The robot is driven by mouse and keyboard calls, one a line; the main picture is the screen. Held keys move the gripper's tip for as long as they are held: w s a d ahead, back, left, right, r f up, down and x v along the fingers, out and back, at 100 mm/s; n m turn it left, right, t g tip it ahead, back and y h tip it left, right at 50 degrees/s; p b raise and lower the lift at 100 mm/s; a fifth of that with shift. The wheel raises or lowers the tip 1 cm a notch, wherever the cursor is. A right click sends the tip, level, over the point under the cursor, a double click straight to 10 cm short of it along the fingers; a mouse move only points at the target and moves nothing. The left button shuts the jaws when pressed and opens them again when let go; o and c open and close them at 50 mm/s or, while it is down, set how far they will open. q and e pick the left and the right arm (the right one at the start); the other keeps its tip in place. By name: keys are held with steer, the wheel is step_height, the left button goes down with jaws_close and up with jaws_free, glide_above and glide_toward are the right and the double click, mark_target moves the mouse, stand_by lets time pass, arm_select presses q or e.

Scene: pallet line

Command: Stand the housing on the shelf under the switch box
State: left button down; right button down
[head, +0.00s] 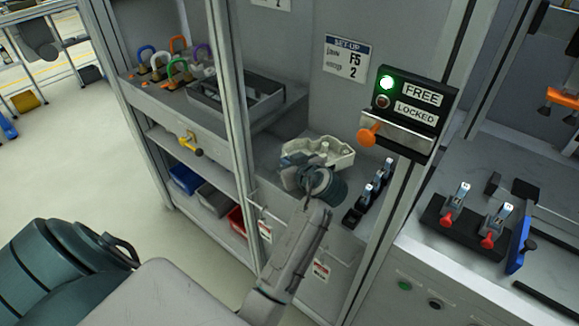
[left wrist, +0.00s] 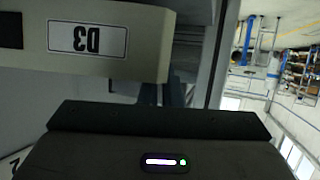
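The housing (head: 330,150) is a pale, open-topped casting with raised inner walls, in the bay left of and below the switch box (head: 410,108). In the left wrist view, a pale part with an upside-down D3 label (left wrist: 88,38) fills the upper left, close to the camera. My left gripper (head: 296,176) is at the housing's near left side, overlapping it in the picture. Its fingers are mostly hidden, so I cannot tell whether they are shut on it. The switch box has a lit green lamp by FREE, a dark lamp by LOCKED and an orange knob. My right gripper is not in view.
Black fixtures with metal toggles (head: 368,198) lie right of my left wrist. Frame posts (head: 238,90) flank the bay. Red-handled clamps (head: 468,222) stand at right.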

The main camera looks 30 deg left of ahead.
arm_select(q)
step_height(320, 180, down, 2)
steer(key=shift+f, duration=0.1)
steer(key=c, duration=1.6)
jaws_free()
